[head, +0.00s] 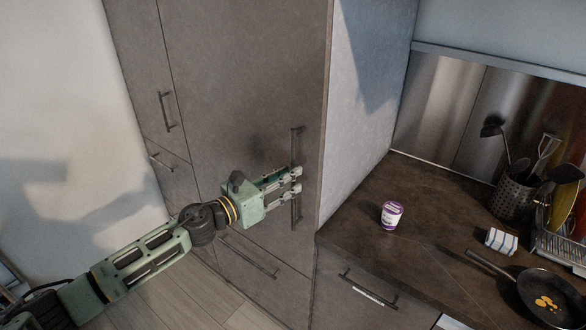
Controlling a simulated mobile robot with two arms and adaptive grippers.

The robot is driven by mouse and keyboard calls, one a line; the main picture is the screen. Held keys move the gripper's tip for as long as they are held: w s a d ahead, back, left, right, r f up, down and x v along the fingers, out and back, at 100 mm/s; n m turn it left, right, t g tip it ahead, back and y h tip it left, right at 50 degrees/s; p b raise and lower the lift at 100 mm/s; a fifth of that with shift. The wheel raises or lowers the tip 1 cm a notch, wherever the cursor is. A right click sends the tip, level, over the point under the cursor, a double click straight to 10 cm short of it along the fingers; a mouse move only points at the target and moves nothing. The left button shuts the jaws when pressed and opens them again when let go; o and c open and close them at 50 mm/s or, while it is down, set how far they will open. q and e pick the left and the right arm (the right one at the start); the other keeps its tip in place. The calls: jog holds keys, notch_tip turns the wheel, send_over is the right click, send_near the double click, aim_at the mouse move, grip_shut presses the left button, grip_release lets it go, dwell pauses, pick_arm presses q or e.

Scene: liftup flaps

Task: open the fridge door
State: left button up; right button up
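The fridge door (255,85) is a tall dark grey-brown front panel in the cabinet wall. It looks shut, flush with its neighbours. Its long vertical handle (296,145) is near the door's right edge. My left gripper (297,180) reaches in from the left and is in front of the handle's middle. Its two fingers are parted, one above the other in the picture, with a gap between them. The fingertips overlap the handle in this view, and I cannot tell whether they touch it. My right gripper is not in view.
Right of the tall cabinet is a dark countertop (400,255) with a purple-and-white tub (391,215), a striped cloth (501,241), a frying pan (550,293) and a utensil holder (512,199). A drawer handle (248,256) is below the door. Wooden floor (165,300) shows lower left.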

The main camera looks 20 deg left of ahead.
pick_arm(q)
jog(key=x, duration=0.2)
jog(key=shift+w+d, duration=0.25)
jog(key=shift+c, duration=0.5)
grip_shut()
